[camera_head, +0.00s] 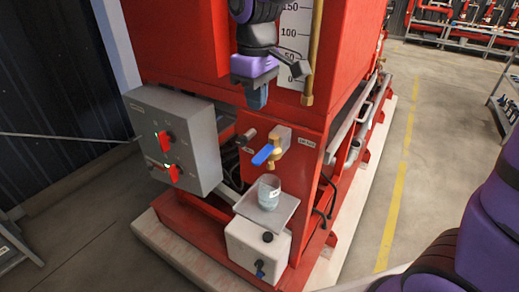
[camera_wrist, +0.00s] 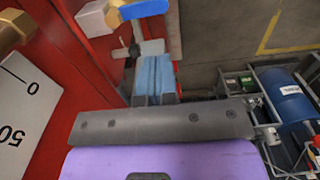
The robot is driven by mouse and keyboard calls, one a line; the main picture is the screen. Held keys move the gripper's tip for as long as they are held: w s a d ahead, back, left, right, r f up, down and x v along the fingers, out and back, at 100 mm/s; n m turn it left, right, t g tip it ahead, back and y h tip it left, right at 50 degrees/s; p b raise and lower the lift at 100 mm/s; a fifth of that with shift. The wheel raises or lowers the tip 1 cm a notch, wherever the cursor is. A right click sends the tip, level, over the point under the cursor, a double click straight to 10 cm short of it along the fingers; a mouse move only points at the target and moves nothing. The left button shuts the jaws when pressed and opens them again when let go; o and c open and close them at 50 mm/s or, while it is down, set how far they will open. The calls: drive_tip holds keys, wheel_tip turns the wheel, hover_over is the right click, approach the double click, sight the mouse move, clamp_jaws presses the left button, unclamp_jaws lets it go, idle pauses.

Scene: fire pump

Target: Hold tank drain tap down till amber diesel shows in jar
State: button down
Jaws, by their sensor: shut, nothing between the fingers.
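The drain tap (camera_head: 263,154) has a blue lever on a brass body on the red tank's front panel. Its lever also shows at the top of the wrist view (camera_wrist: 143,9). A clear jar (camera_head: 269,191) stands upright on a small grey shelf (camera_head: 284,206) below the tap spout. The jar looks pale bluish; no amber colour shows in it. My gripper (camera_head: 257,102) is shut and empty, pointing down above the tap and apart from it. Its blue fingers lie together in the wrist view (camera_wrist: 155,77).
A grey control box (camera_head: 176,140) with red switches stands left of the tap. A white container (camera_head: 258,250) sits under the shelf. A brass pipe and white scale (camera_head: 294,45) hang close beside my gripper. Open floor (camera_head: 385,170) lies to the right.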

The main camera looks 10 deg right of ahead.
sight(255, 161)
wheel_tip(255, 161, down, 14)
drive_tip(key=shift+a+f, duration=0.1)
idle(0.5)
drive_tip(key=shift+s+f, duration=0.1)
drive_tip(key=shift+f, duration=0.1)
idle(0.4)
drive_tip(key=shift+s+a+f, duration=0.15)
drive_tip(key=shift+a+f, duration=0.05)
drive_tip(key=shift+f, duration=0.9)
drive_tip(key=shift+r, duration=0.2)
idle(0.3)
drive_tip(key=shift+r, duration=0.65)
